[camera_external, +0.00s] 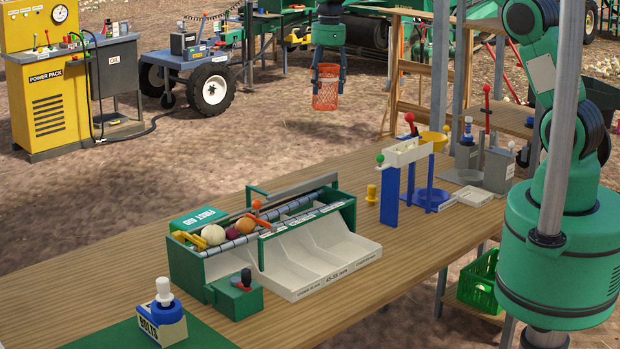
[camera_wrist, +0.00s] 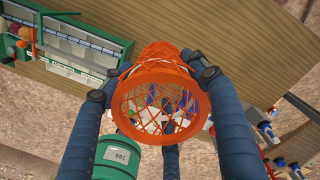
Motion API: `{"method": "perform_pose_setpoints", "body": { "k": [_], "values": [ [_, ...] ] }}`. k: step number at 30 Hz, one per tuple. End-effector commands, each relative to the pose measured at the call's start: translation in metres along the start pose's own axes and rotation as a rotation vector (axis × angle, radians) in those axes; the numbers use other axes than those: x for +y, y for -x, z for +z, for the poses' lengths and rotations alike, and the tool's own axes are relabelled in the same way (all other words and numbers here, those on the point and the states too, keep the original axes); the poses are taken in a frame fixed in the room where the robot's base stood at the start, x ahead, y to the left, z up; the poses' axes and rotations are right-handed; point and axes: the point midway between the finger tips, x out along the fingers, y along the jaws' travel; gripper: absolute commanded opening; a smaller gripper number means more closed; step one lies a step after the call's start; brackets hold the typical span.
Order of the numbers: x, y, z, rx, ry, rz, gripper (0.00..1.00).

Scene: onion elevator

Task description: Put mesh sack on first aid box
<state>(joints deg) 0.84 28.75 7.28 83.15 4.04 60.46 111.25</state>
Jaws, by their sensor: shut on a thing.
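The orange mesh sack (camera_external: 326,94) hangs upright in my gripper (camera_external: 328,76), high above the table toward the back. In the wrist view the sack (camera_wrist: 160,66) shows as an open orange netted cylinder with a solid rim. My gripper (camera_wrist: 152,84) is shut on it, with dark blue fingers on both sides. The first aid box (camera_external: 201,219) is green with a white FIRST AID label. It is at the left end of the sorting machine, well to the left of and below my gripper.
The sorting machine (camera_external: 325,252) stands on the wooden table (camera_external: 90,270), with several vegetables at its left end. A white and blue stand (camera_external: 405,155) rises right of it. A bolts box (camera_external: 163,326) is at the front. The left part of the table is clear.

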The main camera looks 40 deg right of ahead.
Motion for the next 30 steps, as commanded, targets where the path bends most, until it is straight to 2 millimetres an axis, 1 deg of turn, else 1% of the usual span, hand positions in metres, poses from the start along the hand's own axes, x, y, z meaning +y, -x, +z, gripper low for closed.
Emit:
{"method": "perform_pose_setpoints", "body": {
  "k": [1,5,6,8,9,14,15,20,24,27,30],
  "values": [
    [-0.001,-0.003,0.021,0.002,0.004,0.000,0.35],
    [-0.001,-0.009,0.070,0.005,0.001,-0.002,0.35],
    [0.000,-0.011,0.085,0.006,0.001,-0.003,0.35],
    [0.002,-0.014,0.107,0.007,0.000,-0.004,0.35],
    [0.003,-0.016,0.122,0.008,-0.002,-0.005,0.35],
    [0.013,-0.026,0.183,0.010,-0.005,-0.009,0.35],
    [0.017,-0.029,0.198,0.011,-0.007,-0.010,0.35],
    [0.035,-0.041,0.258,0.013,-0.010,-0.013,0.35],
    [0.054,-0.051,0.307,0.014,-0.014,-0.018,0.35],
    [0.068,-0.057,0.337,0.015,-0.017,-0.021,0.35],
    [0.079,-0.062,0.360,0.015,-0.020,-0.023,0.35]
  ]
}}
